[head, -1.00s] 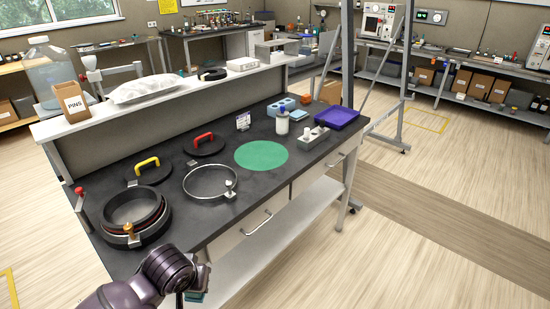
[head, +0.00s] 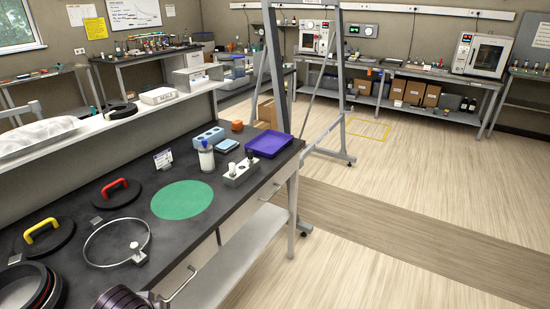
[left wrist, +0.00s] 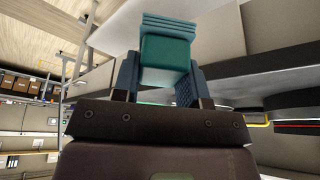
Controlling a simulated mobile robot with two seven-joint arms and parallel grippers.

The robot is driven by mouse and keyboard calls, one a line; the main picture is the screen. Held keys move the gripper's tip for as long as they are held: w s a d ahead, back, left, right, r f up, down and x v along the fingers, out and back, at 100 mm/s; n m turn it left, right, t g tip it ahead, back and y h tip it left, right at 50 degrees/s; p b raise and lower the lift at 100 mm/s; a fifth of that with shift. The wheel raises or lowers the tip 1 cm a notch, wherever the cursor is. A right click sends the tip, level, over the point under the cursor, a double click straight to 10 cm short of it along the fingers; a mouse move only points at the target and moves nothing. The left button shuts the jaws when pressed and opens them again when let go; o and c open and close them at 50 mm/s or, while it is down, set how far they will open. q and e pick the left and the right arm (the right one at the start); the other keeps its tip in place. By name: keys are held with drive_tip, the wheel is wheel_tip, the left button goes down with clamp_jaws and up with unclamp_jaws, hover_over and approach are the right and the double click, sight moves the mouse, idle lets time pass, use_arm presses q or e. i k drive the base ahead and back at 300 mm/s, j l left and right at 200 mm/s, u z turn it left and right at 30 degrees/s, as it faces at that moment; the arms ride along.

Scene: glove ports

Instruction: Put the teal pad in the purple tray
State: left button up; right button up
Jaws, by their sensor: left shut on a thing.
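The teal pad (left wrist: 165,58) is a small teal block with a ridged, layered bluish end. My left gripper (left wrist: 163,72) is shut on it, one finger on each side, in the left wrist view. In the head view only a dark part of my left arm shows at the bottom edge; the gripper and pad are out of that picture. The purple tray (head: 269,144) lies on the far right end of the dark bench, and looks empty. My right gripper is in neither view.
A white block with posts (head: 240,173), a white bottle (head: 206,159), a light blue pad (head: 227,145), a blue block (head: 208,137) and an orange block (head: 237,126) stand near the tray. A flat green disc (head: 182,200) and a metal ring (head: 117,242) lie nearer.

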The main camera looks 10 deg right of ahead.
sight(270, 146)
drive_tip(key=i+l, duration=0.85)
drive_tip(key=l, duration=0.25)
drive_tip(key=i+l, duration=0.85)
drive_tip(key=l, duration=0.25)
drive_tip(key=i+l, duration=0.45)
